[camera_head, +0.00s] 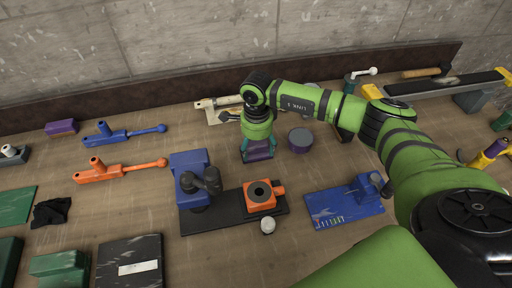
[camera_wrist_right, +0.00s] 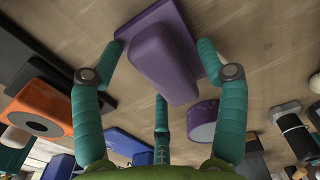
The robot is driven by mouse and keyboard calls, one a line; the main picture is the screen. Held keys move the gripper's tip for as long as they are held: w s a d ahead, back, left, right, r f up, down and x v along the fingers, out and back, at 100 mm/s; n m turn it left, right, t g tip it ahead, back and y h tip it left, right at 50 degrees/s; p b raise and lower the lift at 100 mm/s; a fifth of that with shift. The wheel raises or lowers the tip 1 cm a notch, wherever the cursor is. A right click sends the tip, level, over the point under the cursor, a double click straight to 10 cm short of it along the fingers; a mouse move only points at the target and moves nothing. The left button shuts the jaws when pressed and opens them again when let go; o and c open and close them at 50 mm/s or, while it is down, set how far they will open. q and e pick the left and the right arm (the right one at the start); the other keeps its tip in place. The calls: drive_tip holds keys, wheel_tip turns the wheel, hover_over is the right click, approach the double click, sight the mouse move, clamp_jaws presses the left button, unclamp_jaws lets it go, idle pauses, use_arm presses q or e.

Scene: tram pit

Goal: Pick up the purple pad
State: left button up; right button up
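A purple pad with a flat base and a raised block on top (camera_wrist_right: 158,55) fills the upper middle of the right wrist view. In the head view the purple pad (camera_head: 259,151) is partly hidden beneath my right gripper (camera_head: 258,158). The teal fingers of my right gripper are spread. In the right wrist view two fingertips are at the pad's left and right edges, and a third finger is below it. I cannot tell whether they touch it. My left gripper is not in view.
A purple cylinder (camera_head: 300,140) stands just right of the pad. A blue tool on a black board (camera_head: 235,212) with an orange block (camera_head: 262,196) is in front. A purple box (camera_head: 62,127) is at the far left. A wall (camera_head: 200,40) rises behind the bench.

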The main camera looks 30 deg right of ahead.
sight(258, 145)
drive_tip(key=c, duration=1.2)
drive_tip(key=shift+r, duration=0.1)
drive_tip(key=shift+r, duration=0.2)
drive_tip(key=r+b, duration=0.2)
drive_tip(key=r, duration=0.1)
drive_tip(key=shift+d+r+b, duration=0.2)
drive_tip(key=shift+r+b, duration=0.05)
drive_tip(key=shift+b, duration=0.05)
drive_tip(key=s+d+r+b, duration=0.3)
drive_tip(key=s+d+r, duration=0.4)
drive_tip(key=s, duration=0.2)
drive_tip(key=shift+b, duration=0.35)
